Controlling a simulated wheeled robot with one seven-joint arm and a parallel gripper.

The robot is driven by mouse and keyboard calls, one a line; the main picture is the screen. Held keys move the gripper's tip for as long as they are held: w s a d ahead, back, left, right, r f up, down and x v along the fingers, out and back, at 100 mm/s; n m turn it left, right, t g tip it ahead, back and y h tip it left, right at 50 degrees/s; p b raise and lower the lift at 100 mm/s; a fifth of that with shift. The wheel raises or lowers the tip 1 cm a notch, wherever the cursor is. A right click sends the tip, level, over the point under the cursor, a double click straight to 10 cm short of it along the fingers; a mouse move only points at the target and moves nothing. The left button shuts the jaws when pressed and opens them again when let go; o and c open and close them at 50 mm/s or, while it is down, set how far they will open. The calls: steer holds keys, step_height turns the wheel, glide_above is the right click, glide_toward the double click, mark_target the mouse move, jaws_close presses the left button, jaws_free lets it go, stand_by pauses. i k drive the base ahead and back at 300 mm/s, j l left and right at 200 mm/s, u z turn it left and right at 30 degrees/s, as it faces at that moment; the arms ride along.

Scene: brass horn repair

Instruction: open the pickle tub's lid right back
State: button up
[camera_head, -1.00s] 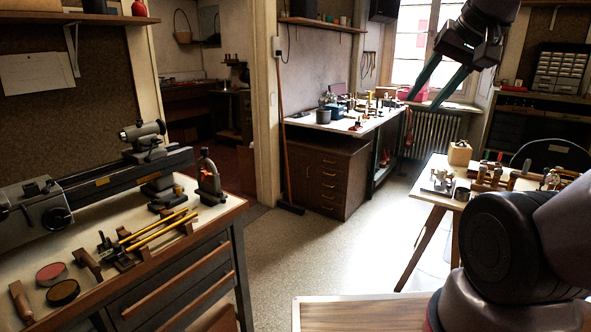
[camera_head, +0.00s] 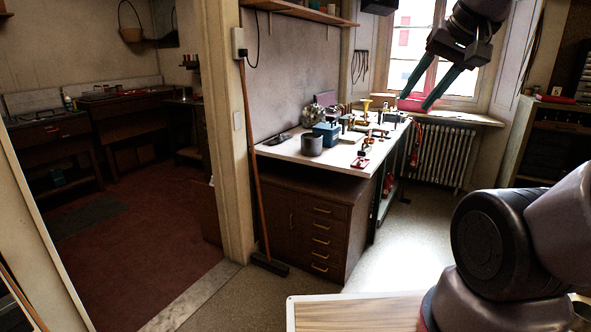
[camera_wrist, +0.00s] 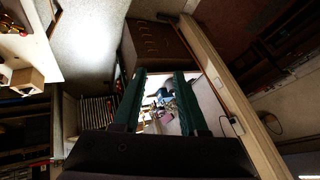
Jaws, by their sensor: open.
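I cannot pick out the pickle tub or its lid for certain. A dark grey round pot (camera_head: 311,145) and a blue box (camera_head: 327,133) stand on the white-topped bench (camera_head: 288,149), and either might be it; they are too small to tell. My gripper (camera_head: 418,103) is raised at the upper right of the head view, its two green fingers apart and nothing between them. In the wrist view my gripper (camera_wrist: 160,73) also shows open, with the distant cluttered bench top seen between the fingers.
A broom (camera_head: 257,180) leans on the doorpost (camera_head: 224,150). Left of it a doorway opens on a red-floored room with dark benches (camera_head: 130,125). A drawer cabinet (camera_head: 318,215) stands under the bench. A radiator (camera_head: 440,153) is below the window. Pale floor (camera_head: 400,255) ahead is clear.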

mark_target(321, 126)
steer(key=i+j+u, duration=0.2)
steer(key=i, duration=1.8)
steer(key=i+j+z, duration=0.25)
steer(key=i, duration=0.25)
steer(key=i+j+z, duration=0.25)
steer(key=i, duration=0.2)
